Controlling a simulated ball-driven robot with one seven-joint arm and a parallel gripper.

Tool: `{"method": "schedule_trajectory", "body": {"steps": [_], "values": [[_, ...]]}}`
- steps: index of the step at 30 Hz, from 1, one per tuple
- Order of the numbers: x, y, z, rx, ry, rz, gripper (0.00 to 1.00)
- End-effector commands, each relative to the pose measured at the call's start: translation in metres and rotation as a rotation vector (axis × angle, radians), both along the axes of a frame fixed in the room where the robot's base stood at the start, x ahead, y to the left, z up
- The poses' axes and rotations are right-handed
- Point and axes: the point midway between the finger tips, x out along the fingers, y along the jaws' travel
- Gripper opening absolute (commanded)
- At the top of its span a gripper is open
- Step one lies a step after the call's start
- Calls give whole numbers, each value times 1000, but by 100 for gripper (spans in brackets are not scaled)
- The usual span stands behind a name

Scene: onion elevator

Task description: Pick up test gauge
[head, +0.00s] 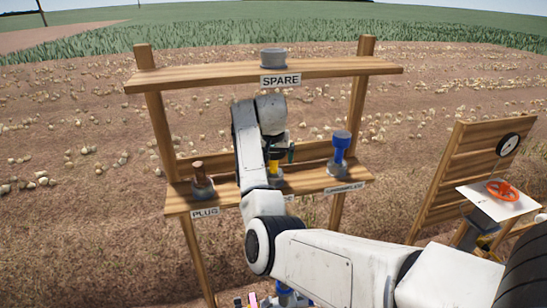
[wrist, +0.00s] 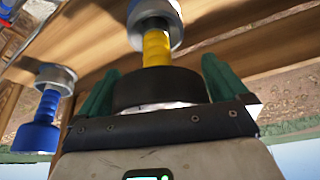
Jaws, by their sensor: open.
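The object I take as the test gauge (head: 274,164) has a yellow stem and stands at the middle of the lower shelf, partly hidden by my arm. My gripper (wrist: 158,78) has green fingers, open, one on each side of the black end. A gap shows at the left finger; contact on the right is unclear. In the head view my gripper (head: 283,156) is mostly hidden behind my wrist.
The wooden lower shelf (head: 315,183) also holds a brown-topped plug (head: 201,178) at left and a blue-topped fitting (head: 341,152) at right. A grey spare part (head: 273,57) sits on the upper shelf (head: 205,77).

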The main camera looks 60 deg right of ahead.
Motion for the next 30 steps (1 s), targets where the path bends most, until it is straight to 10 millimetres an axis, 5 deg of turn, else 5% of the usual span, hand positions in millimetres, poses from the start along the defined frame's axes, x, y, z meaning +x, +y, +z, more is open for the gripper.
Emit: {"method": "schedule_trajectory", "body": {"steps": [18,30], "values": [[0,0,0,0,0,0,47],[0,0,7,-2,-2,-1,46]]}}
